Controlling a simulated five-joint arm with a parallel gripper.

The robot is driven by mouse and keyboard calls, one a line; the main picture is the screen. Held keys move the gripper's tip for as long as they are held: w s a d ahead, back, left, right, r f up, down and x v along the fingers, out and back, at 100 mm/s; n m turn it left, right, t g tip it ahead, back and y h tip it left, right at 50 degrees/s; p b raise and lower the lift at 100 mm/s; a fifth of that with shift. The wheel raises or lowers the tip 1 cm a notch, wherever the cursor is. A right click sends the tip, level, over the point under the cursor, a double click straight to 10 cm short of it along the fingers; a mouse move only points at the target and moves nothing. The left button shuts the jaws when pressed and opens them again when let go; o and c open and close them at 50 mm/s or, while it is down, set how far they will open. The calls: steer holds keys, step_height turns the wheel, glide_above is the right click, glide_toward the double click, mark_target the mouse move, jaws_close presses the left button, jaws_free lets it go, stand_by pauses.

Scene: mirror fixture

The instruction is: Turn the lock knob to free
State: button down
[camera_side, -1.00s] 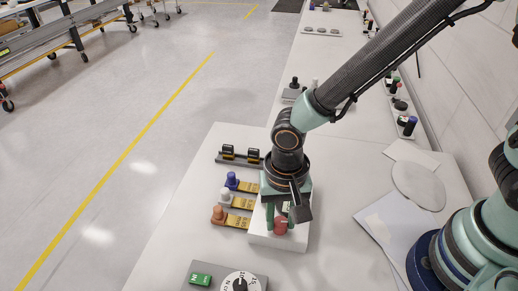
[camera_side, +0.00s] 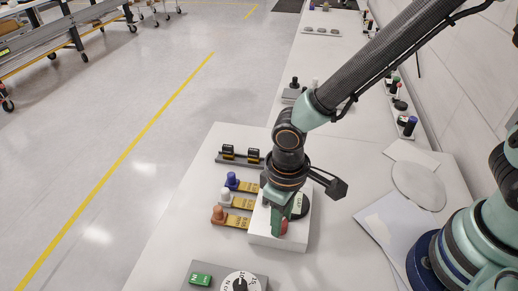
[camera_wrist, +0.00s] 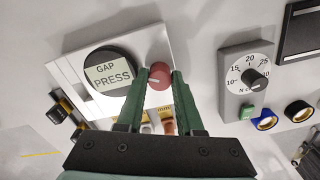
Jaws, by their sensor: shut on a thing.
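The red knob (camera_side: 284,227) sits near the front end of a white block (camera_side: 265,238). In the wrist view the red knob (camera_wrist: 160,76) shows a pale line on its top pointing left. My gripper (camera_side: 280,222) points down over the block, with its green fingers shut on the knob. In the wrist view my gripper's fingers (camera_wrist: 160,82) stand on either side of it. Beside the knob, a round black disc (camera_wrist: 97,58) carries a pale label reading "GAP PRESS". Any lock or free marking around the knob is not visible.
Blue (camera_side: 232,180), white (camera_side: 225,196) and orange (camera_side: 219,214) pegs with yellow tags stand left of the block. Behind them is a dark rack (camera_side: 228,158). A panel with a numbered dial (camera_side: 240,284) lies in front. Papers (camera_side: 392,220) lie to the right.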

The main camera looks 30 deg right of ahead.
steer(key=shift+n, duration=1.6)
steer(key=c, duration=0.5)
jaws_free()
steer(key=shift+c, duration=0.2)
